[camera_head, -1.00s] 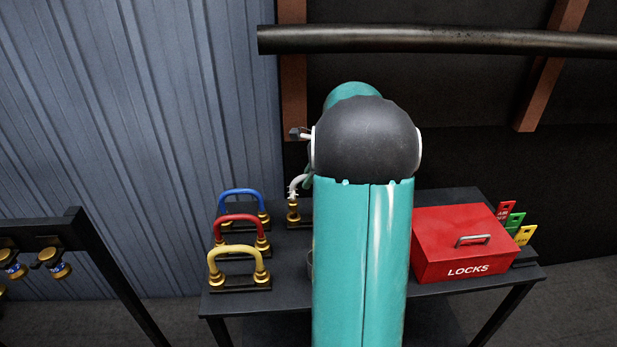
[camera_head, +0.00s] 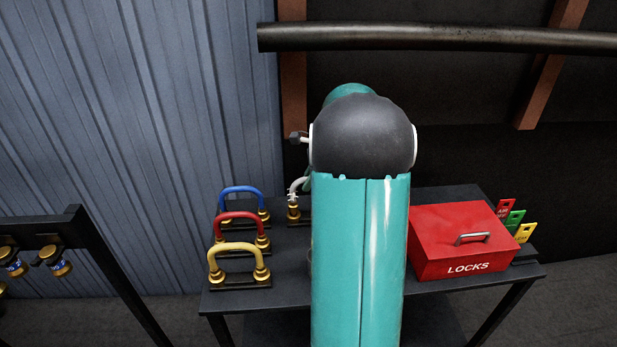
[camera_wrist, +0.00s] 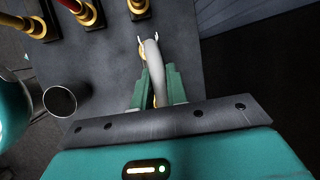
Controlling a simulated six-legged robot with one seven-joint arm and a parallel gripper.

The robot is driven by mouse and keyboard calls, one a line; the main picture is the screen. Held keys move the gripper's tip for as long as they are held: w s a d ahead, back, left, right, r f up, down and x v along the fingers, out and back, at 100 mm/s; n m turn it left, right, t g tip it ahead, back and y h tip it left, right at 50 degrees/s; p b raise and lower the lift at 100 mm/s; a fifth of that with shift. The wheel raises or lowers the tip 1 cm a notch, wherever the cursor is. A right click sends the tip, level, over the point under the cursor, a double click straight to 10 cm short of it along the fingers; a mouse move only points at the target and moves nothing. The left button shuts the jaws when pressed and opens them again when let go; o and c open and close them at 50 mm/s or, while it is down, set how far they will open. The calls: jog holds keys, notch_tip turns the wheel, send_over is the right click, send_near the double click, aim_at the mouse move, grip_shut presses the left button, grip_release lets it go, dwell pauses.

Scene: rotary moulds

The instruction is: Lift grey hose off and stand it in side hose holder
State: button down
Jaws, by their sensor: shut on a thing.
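The grey hose (camera_head: 298,186) shows partly at the left edge of my arm in the head view, with a brass fitting just below its visible end. It also shows in the wrist view (camera_wrist: 154,60), curving away between the two green fingers of my gripper (camera_wrist: 156,85), which are shut on it. A dark holder base (camera_head: 297,222) lies under that end at the back of the table, right of the blue hose. Whether the hose end is seated in it cannot be told. My arm hides the other end of the hose in the head view.
Blue (camera_head: 241,191), red (camera_head: 240,216) and yellow (camera_head: 238,248) hoses stand in holders on the left of the dark table (camera_head: 288,262). A red LOCKS box (camera_head: 460,245) and coloured tags (camera_head: 515,222) are at right. A round cup (camera_wrist: 60,101) shows in the wrist view.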

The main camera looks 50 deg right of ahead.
jog(key=shift+f, duration=0.8)
jog(key=c, duration=1.3)
grip_release()
jog(key=v, duration=1.4)
jog(key=shift+a, duration=0.1)
jog(key=shift+w, duration=0.1)
